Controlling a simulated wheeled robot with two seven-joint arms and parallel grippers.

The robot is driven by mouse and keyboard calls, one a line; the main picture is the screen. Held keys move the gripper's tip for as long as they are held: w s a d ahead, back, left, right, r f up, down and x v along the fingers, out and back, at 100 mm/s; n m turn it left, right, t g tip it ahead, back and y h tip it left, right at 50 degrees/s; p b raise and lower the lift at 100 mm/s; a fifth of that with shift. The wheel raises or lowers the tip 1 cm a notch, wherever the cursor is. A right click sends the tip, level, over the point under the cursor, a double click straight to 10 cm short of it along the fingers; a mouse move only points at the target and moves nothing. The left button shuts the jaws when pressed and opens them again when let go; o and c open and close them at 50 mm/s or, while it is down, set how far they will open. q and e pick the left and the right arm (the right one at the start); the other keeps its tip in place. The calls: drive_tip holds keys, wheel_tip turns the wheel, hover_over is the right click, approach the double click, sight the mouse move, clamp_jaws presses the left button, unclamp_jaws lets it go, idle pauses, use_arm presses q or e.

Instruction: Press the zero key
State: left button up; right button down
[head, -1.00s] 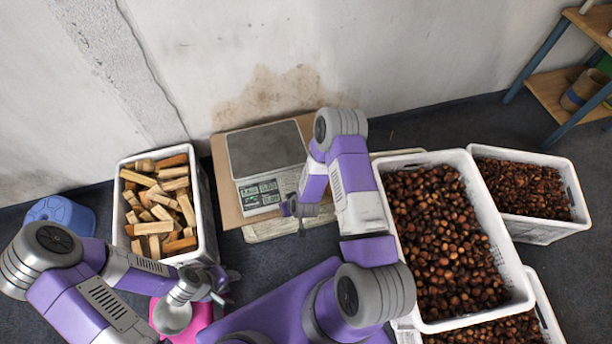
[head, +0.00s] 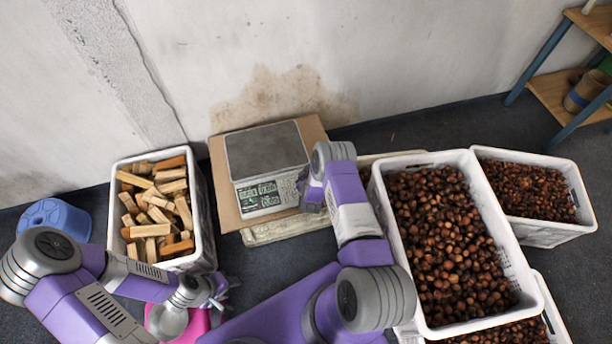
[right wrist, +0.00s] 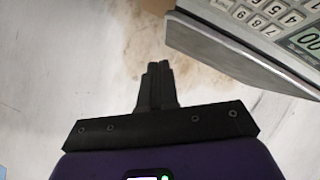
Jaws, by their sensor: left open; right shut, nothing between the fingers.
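The scale (head: 266,152) stands on a cardboard sheet, with a grey plate, a lit display (head: 258,193) and a keypad (head: 289,186) on its front panel. My right gripper (head: 308,206) is at the right front corner of the scale, partly hidden by my own arm. In the right wrist view my right gripper (right wrist: 158,75) is shut and empty, apart from the keypad (right wrist: 268,14), whose number keys show at the upper right. I cannot make out the zero key. My left gripper (head: 222,291) is open, low at the left, away from the scale.
A crate of wood blocks (head: 115,190) stands left of the scale. A crate of chestnuts (head: 375,200) stands close on the right, with a second crate (head: 545,232) beyond it. A blue stool (head: 50,217) is at far left. A pink object (head: 200,325) lies below my left gripper.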

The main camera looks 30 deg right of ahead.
drive_tip(key=f+b, duration=0.2)
drive_tip(key=w+f+b, duration=0.1)
drive_tip(key=f, duration=0.1)
drive_tip(key=f+b, duration=0.1)
drive_tip(key=b, duration=0.1)
drive_tip(key=shift+w+d+f+b, duration=0.2)
drive_tip(key=shift+w+f+b, duration=0.1)
drive_tip(key=shift+w+f, duration=0.2)
drive_tip(key=shift+f, duration=0.25)
drive_tip(key=shift+w+d+f, duration=0.1)
drive_tip(key=shift+w+f, duration=0.05)
drive_tip(key=shift+f, duration=0.1)
drive_tip(key=shift+w+f, duration=0.2)
drive_tip(key=shift+f, duration=0.45)
drive_tip(key=shift+f, duration=0.1)
idle(0.6)
drive_tip(key=shift+w+f, duration=0.15)
drive_tip(key=shift+f, duration=0.15)
drive_tip(key=shift+w+f, duration=0.1)
drive_tip(key=shift+f, duration=0.25)
idle(0.6)
drive_tip(key=shift+r, duration=0.15)
drive_tip(key=shift+s+r+p, duration=0.25)
drive_tip(key=shift+r+p, duration=0.4)
drive_tip(key=shift+p, duration=0.15)
